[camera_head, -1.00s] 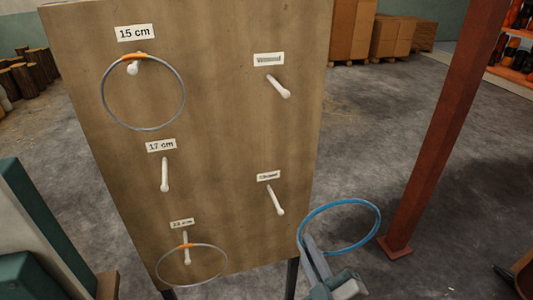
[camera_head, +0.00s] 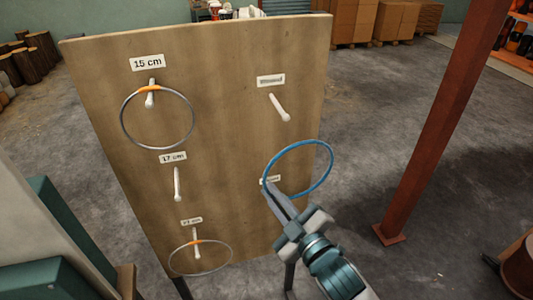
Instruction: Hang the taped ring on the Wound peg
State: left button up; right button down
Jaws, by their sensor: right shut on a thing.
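My right gripper (camera_head: 277,197) is shut on the near left rim of a blue ring (camera_head: 332,163), in front of the board's lower right part. The ring looks blue all round; I cannot make out separate tape. The upper right peg (camera_head: 280,108), under a label (camera_head: 271,81) that reads Wound in the earlier view, is bare and stands above and left of the ring. The lower right peg is hidden behind the ring and gripper, its label partly covered. My left gripper is not in view.
The wooden board (camera_head: 225,130) also bears a 15 cm peg with an orange-marked grey ring (camera_head: 193,122), a bare 17 cm peg (camera_head: 177,184), and a lower left peg with another such ring (camera_head: 231,259). A rust-red post (camera_head: 440,130) stands to the right.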

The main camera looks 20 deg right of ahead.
pick_arm(q)
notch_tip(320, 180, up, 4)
jog(key=p, duration=0.2)
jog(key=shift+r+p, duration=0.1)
jog(key=shift+p, duration=0.25)
pick_arm(e)
jog(key=shift+n+g+y, duration=0.3)
jog(key=shift+n+y, duration=0.2)
jog(key=w+r, duration=0.1)
jog(key=r, duration=0.2)
jog(key=w+a+r, duration=0.1)
jog(key=shift+w+r, duration=0.35)
jog(key=shift+w, duration=0.1)
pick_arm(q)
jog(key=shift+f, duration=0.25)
pick_arm(e)
jog(key=w+f, duration=0.1)
jog(key=w, duration=0.7)
jog(key=shift+w+a+f, duration=0.15)
jog(key=c, duration=1.8)
grip_release()
jog(key=shift+c, duration=0.2)
